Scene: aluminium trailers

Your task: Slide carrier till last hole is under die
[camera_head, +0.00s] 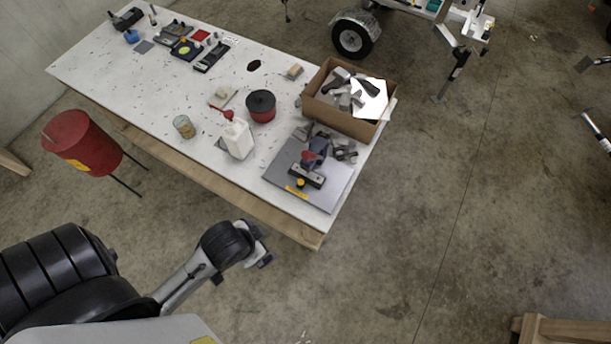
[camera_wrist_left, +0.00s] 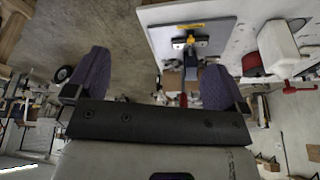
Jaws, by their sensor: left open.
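A small press-like tool (camera_head: 317,152) with a blue-grey body and a red part stands on a grey metal plate (camera_head: 334,188) at the table's near right corner. A dark bar (camera_head: 306,175) with light spots, perhaps the carrier, lies at its front beside a yellow knob (camera_head: 300,183). The bar also shows in the left wrist view (camera_wrist_left: 190,41). Its holes and the die are too small to tell apart. My left gripper (camera_head: 264,257) is in front of the table, apart from the tool. Its fingers (camera_wrist_left: 150,82) are wide open and empty. My right gripper is out of view.
A cardboard box (camera_head: 343,118) of metal parts stands behind the tool. A white bottle (camera_head: 237,139), red-black pot (camera_head: 261,106) and glass jar (camera_head: 184,126) stand to its left. A red cylinder (camera_head: 82,143) stands left of the table.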

